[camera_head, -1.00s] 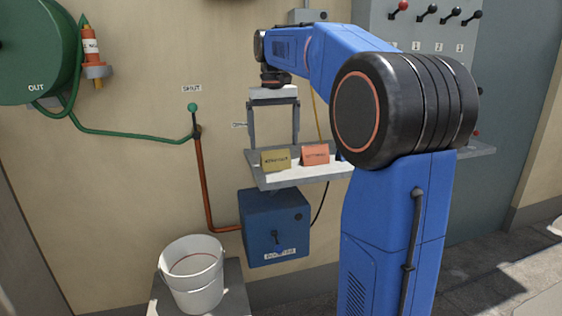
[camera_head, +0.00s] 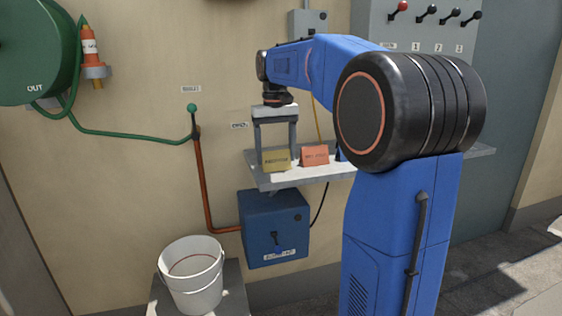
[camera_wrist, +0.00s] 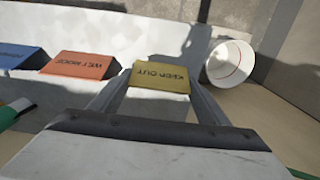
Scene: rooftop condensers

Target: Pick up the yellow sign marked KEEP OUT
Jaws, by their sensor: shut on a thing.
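The yellow sign marked KEEP OUT (camera_head: 277,160) stands at the left end of the shelf. In the wrist view the yellow sign (camera_wrist: 159,77) sits between the fingertips, its lettering upside down. My gripper (camera_head: 276,152) points straight down over it, with one finger at each side of the sign. The gripper (camera_wrist: 160,85) is shut on the sign in the wrist view. The sign appears to be still at shelf height; whether its base touches the shelf is hard to tell.
An orange sign (camera_head: 315,156) stands just right of the yellow one, with a blue sign (camera_wrist: 20,56) beyond it. The grey shelf (camera_head: 268,183) holds them. A blue box (camera_head: 275,228) is below, and a white bucket (camera_head: 192,276) stands lower left.

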